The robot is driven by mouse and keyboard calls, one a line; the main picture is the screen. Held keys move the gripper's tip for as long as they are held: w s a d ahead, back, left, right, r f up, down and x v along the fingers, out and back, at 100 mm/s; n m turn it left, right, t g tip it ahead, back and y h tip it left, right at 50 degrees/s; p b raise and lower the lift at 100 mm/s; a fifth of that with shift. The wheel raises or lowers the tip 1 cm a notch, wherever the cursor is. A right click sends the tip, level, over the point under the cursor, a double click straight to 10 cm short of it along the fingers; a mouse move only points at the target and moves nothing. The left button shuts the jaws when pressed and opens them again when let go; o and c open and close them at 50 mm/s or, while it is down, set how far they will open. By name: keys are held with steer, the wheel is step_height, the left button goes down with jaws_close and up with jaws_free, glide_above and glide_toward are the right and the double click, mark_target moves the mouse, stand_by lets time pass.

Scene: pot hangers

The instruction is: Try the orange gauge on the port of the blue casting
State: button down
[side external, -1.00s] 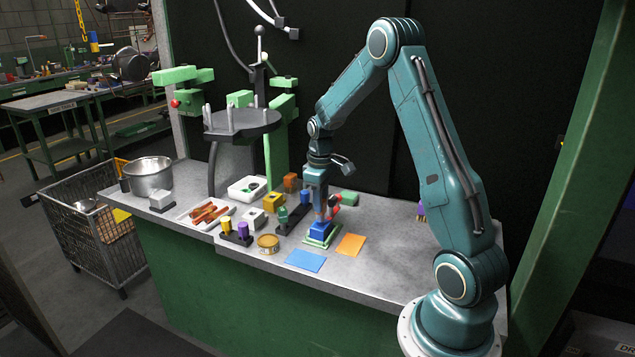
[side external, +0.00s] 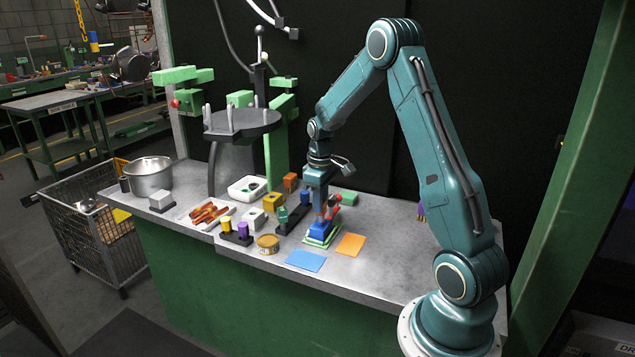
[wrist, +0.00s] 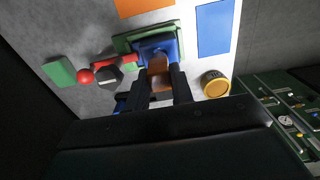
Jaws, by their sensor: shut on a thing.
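The blue casting (side external: 321,229) sits on a green plate (side external: 312,243) near the front of the bench. It also shows in the wrist view (wrist: 172,44). My gripper (wrist: 159,82) points down just above the casting, its two dark fingers shut on the orange gauge (wrist: 158,66). The gauge's far end meets the casting in the wrist view; whether it is in the port or only above it I cannot tell, as the port is hidden. In the side view my gripper (side external: 319,214) largely hides the gauge.
A red-handled clamp (wrist: 102,66) stands beside the casting. A round yellow tin (side external: 268,243) and a rack with yellow and purple pegs (side external: 236,234) are to the left. The front right bench is clear.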

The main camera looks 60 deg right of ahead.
steer(key=shift+f, duration=1.65)
stand_by(1.7)
steer(key=shift+r, duration=0.25)
stand_by(1.0)
steer(key=shift+r, duration=3.25)
